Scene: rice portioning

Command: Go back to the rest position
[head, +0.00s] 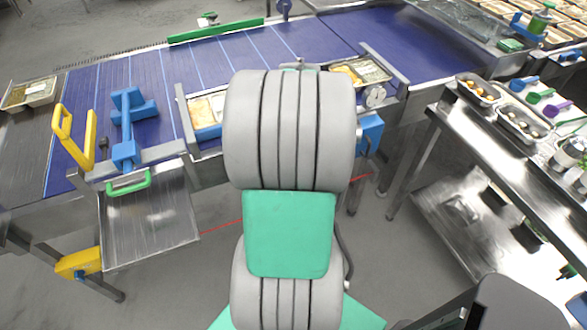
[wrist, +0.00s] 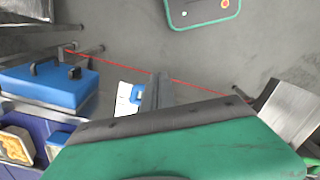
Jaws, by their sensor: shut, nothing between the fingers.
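My gripper (wrist: 158,92) shows in the wrist view as narrow grey fingers past the green wrist housing. It is shut and holds nothing, with the grey floor and a red floor line behind it. In the head view my grey and green arm stands up the middle of the picture in front of the blue conveyor (head: 235,55), and my gripper is hidden from sight there.
A food tray (head: 28,93) is at the conveyor's left end. Partly hidden trays (head: 205,108) (head: 370,70) flank my arm. A yellow handle (head: 88,145) and a steel chute (head: 150,225) are at left. A steel table (head: 475,125) with trays and coloured scoops is at right.

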